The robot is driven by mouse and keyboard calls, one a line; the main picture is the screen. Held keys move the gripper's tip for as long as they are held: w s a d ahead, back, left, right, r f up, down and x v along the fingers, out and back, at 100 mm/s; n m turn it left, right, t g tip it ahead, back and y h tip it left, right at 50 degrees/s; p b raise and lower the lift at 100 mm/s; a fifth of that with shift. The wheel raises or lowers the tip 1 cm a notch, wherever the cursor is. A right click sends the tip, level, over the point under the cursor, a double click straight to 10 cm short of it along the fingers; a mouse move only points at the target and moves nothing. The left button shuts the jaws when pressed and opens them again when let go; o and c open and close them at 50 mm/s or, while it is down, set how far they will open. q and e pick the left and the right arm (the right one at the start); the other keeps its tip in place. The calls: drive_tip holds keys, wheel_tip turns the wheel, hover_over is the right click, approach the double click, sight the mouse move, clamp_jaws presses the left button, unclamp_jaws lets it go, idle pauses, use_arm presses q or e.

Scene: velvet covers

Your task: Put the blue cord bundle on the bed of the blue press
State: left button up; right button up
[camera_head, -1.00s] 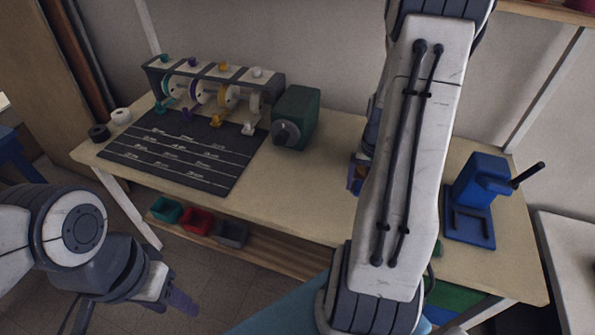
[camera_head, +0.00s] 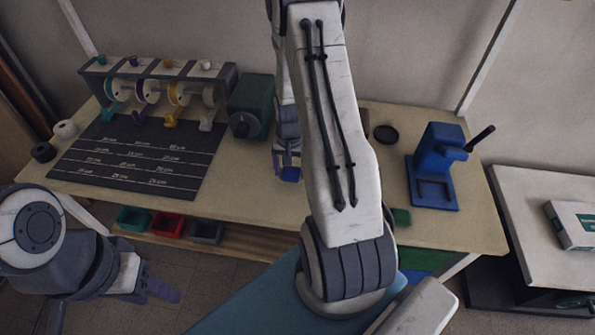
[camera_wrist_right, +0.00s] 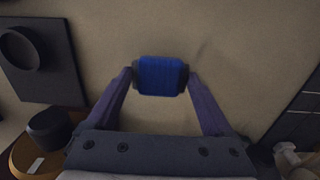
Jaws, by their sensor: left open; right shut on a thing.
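The blue cord bundle (camera_wrist_right: 160,75) is a short blue roll with dark ends. My right gripper (camera_head: 288,167) is shut on it, with a finger at each end in the right wrist view. In the head view the bundle (camera_head: 290,174) shows as a small blue patch over the middle of the bench. The blue press (camera_head: 440,150) stands to the right on the bench, with a black lever. Its bed (camera_head: 435,196) looks empty and lies to the right of my right gripper. My left gripper (camera_head: 160,290) is open and empty, low at the left before the bench.
A green machine (camera_head: 251,106) and a spool rack (camera_head: 155,82) stand at the back left, behind a dark marked mat (camera_head: 140,155). A black round dish (camera_head: 386,133) lies left of the press. My right arm hides part of the bench.

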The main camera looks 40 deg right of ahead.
sight(292, 172)
wheel_tip(292, 172, down, 3)
drive_tip(key=shift+d+f, duration=0.1)
drive_tip(key=shift+f, duration=0.15)
drive_tip(key=o, duration=1.1)
drive_tip(key=shift+s, duration=0.1)
